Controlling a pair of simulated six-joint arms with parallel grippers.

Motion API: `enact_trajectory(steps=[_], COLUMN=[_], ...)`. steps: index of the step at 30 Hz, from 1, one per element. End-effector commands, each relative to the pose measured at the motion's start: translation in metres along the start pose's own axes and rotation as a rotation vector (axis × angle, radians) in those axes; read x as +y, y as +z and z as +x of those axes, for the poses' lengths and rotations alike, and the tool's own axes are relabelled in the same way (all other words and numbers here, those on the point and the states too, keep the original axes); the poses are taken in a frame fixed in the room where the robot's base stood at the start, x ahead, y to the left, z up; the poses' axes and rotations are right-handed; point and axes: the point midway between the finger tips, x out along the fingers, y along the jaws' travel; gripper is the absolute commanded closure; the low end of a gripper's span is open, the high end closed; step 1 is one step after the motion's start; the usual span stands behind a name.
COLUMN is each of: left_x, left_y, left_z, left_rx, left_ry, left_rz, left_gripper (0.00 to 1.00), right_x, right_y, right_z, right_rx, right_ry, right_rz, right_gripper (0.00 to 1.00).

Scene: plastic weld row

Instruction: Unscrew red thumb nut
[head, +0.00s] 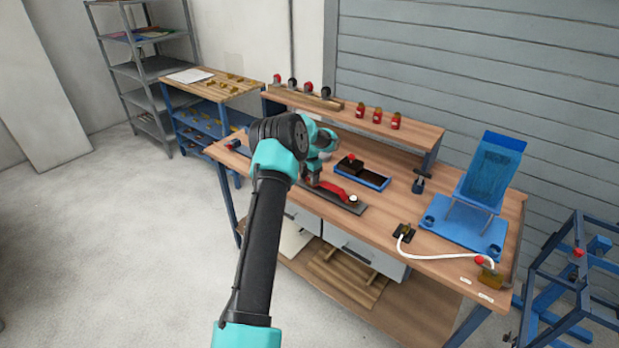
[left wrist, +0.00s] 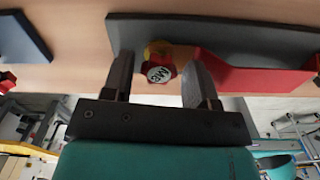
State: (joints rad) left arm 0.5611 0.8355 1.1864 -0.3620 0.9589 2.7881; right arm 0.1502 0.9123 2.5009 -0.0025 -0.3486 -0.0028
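The red thumb nut (left wrist: 160,66) shows in the left wrist view with a round pale face marked with lettering and a yellow part beside it. It sits at a dark plate (left wrist: 125,32) that also carries a long red piece (left wrist: 250,72). My left gripper (left wrist: 158,78) is open, with one finger on each side of the nut and a visible gap on both sides. In the head view my left gripper (head: 313,172) is over the left part of the dark plate (head: 345,206), beside the red piece (head: 333,190), and hides the nut. My right gripper is not in view.
On the wooden bench, a blue-edged tray (head: 375,181) lies behind the plate. A small black stand (head: 421,183) and a blue fixture (head: 485,190) are to the right. A white hose (head: 440,256) runs along the front right. A raised shelf (head: 400,133) with red bottles stands behind.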

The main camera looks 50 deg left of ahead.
Motion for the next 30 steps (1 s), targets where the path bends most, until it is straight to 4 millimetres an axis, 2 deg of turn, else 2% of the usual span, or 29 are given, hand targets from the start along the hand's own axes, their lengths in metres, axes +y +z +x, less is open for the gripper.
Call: enact_trajectory(steps=[11, 30], left_x=[0.0004, 0.0022], left_y=[-0.0005, 0.0008], left_z=[0.0003, 0.0007], left_rx=[0.001, 0.001], left_ry=[-0.001, -0.001], left_rz=[0.046, 0.624], left_gripper=[0.45, 0.45], right_x=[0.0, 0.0], right_y=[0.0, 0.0], right_z=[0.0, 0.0], right_rx=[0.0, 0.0], right_ry=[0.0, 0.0], right_rz=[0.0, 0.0], right_gripper=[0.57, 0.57])
